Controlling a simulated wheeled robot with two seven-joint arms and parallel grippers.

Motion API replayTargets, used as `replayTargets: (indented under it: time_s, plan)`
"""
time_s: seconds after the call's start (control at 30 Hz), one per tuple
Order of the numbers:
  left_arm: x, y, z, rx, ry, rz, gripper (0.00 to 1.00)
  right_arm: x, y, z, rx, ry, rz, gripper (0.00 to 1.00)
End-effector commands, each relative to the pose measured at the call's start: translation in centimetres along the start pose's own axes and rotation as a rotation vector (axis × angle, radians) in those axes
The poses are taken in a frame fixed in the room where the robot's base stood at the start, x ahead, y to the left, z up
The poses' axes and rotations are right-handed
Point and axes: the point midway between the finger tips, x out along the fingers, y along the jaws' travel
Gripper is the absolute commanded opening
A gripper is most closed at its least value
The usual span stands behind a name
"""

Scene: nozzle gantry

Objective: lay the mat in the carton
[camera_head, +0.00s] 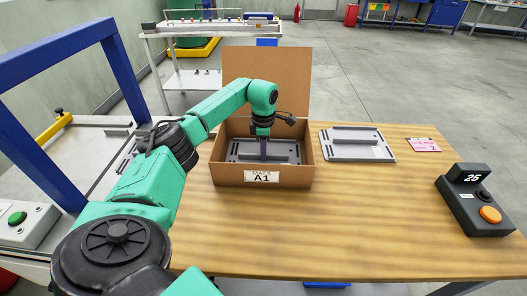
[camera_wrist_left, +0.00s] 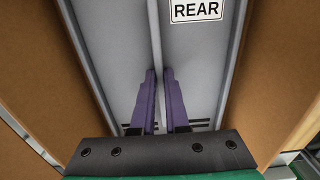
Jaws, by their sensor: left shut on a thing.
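The open carton (camera_head: 225,170) stands on the wooden table, its back flap up and a label reading A1 on its front. A grey mat (camera_head: 286,150) with a raised central rib lies level inside the carton walls; I cannot tell whether it rests on the bottom. My left gripper (camera_head: 263,152) reaches down into the carton and is shut on the rib. In the left wrist view the purple fingers of my left gripper (camera_wrist_left: 159,76) flank the rib of the mat (camera_wrist_left: 112,50), which bears a REAR label. My right gripper is not in view.
A second grey ribbed plate (camera_head: 357,144) lies on the table (camera_head: 360,220) right of the carton. A pink card (camera_head: 423,145) and a dark box with an orange button (camera_head: 474,205) are farther right. A blue frame (camera_head: 60,110) stands at left. The table's front middle is clear.

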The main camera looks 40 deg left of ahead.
Motion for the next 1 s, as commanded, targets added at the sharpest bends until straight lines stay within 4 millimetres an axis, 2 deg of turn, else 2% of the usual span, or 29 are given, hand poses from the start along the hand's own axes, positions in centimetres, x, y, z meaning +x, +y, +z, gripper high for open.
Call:
replayTargets:
  time_s: [0.07, 0.1, 0.17, 0.2, 0.47, 0.57, 0.67, 0.9, 1.0]
  plan:
    - [0.1, 0.0, 0.0, 0.000, -0.001, 0.001, 0.00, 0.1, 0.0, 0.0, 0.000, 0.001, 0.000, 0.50]
    - [0.2, 0.0, 0.0, 0.000, 0.000, 0.000, 0.16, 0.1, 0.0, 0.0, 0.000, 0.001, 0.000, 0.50]
    - [0.1, 0.0, 0.0, 0.000, 0.000, 0.000, 0.39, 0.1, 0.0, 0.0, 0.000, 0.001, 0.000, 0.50]
    - [0.1, 0.0, 0.0, 0.000, 0.000, 0.000, 0.42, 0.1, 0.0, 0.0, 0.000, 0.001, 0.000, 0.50]
    - [0.1, 0.0, 0.0, 0.000, 0.000, 0.000, 0.42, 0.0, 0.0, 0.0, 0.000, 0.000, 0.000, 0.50]
    - [-0.5, 0.1, 0.0, 0.000, 0.000, 0.001, 0.42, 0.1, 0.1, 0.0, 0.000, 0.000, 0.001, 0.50]
    - [-2.3, 0.1, 0.0, -0.001, -0.002, 0.004, 0.42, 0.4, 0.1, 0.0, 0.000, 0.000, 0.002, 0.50]
    - [-9.0, 0.1, 0.1, 0.000, -0.003, 0.005, 0.42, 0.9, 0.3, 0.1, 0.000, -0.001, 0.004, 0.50]
    - [-11.0, 0.1, 0.0, -0.001, -0.002, 0.003, 0.42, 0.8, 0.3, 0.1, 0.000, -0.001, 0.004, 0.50]
